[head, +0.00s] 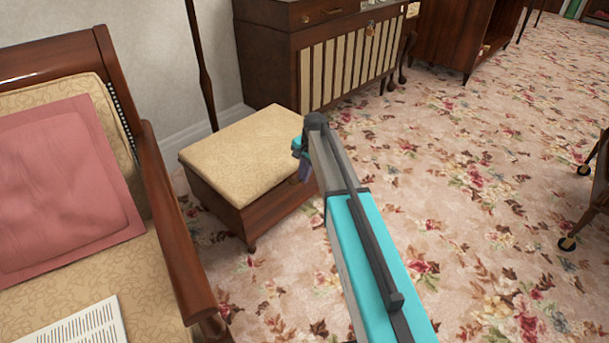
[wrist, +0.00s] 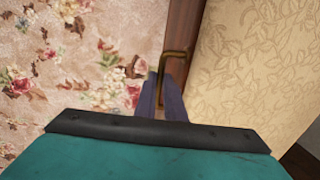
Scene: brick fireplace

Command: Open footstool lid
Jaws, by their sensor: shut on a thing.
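The footstool (head: 228,205) is a dark wooden box with a padded cream patterned lid (head: 240,150). It stands on the carpet left of centre in the head view, and its lid lies flat and closed. In the wrist view the lid (wrist: 262,65) fills the right side. A brass handle (wrist: 176,62) is on the wooden side just below the lid's edge. My gripper (head: 304,172) is at the footstool's right side in the head view. In the wrist view my gripper's fingers (wrist: 172,98) are shut on the handle. My arm hides part of that side in the head view.
A wooden armchair (head: 165,200) with a pink cushion (head: 62,190) stands close on the left. A wooden cabinet (head: 335,60) is behind the footstool. A thin dark pole (head: 201,65) rises behind it. The floral carpet (head: 470,170) is open to the right.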

